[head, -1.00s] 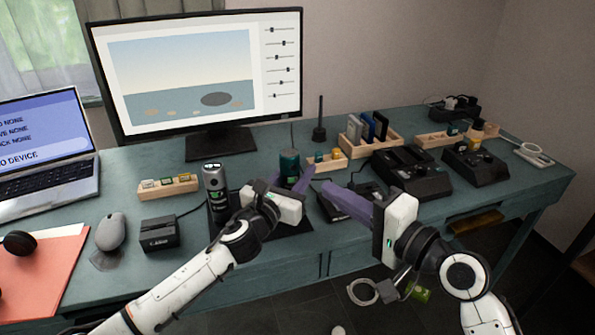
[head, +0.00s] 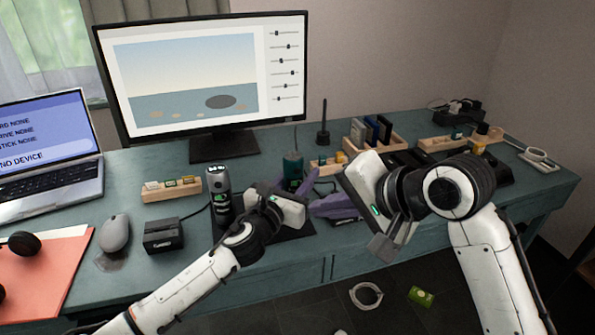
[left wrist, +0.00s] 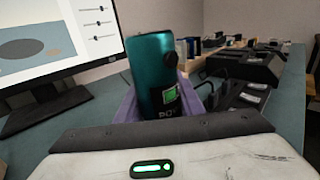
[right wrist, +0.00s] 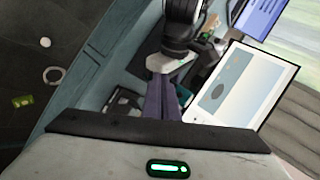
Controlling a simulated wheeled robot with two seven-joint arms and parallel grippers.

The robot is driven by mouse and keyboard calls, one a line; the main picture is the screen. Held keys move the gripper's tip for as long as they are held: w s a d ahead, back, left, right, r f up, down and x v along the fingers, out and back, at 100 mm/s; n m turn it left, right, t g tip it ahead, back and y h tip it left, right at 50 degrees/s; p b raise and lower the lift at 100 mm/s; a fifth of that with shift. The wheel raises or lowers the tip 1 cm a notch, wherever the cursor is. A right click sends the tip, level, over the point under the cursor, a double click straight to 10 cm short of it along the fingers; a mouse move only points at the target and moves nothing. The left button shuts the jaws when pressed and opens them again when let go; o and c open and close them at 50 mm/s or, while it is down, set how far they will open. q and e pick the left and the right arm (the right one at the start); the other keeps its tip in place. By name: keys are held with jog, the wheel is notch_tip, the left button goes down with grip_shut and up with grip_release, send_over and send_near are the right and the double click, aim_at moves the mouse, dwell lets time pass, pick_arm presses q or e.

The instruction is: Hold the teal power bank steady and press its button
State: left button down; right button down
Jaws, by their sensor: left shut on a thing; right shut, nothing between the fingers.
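The teal power bank (head: 292,163) stands upright between the purple fingers of my left gripper (head: 293,182), which is shut on it. In the left wrist view the power bank (left wrist: 150,78) shows a round dark button on its upper right side and a small green display below. My right gripper (head: 314,208) is shut and empty. Its fingertips point left, just in front of and below the power bank in the head view.
A black flashlight-like device (head: 218,187) stands left of my left gripper. A small black box (head: 163,235), a mouse (head: 115,233) and a wooden tray (head: 172,189) lie farther left. The monitor (head: 200,80) stands behind. Wooden organisers (head: 375,135) and black docks are at the right.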

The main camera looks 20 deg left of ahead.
aim_at(297, 171)
jog(key=shift+d, duration=0.2)
jog(key=w+a, duration=0.5)
jog(key=w, duration=0.2)
jog(key=shift+a, duration=0.15)
dwell(0.4)
jog(key=shift+w, duration=0.1)
dwell(1.9)
jog(key=shift+w+a, duration=0.25)
jog(key=shift+w+a, duration=0.2)
jog(key=shift+w, duration=0.1)
dwell(0.6)
dwell(0.3)
jog(key=shift+s+d, duration=0.5)
jog(key=shift+s, duration=0.1)
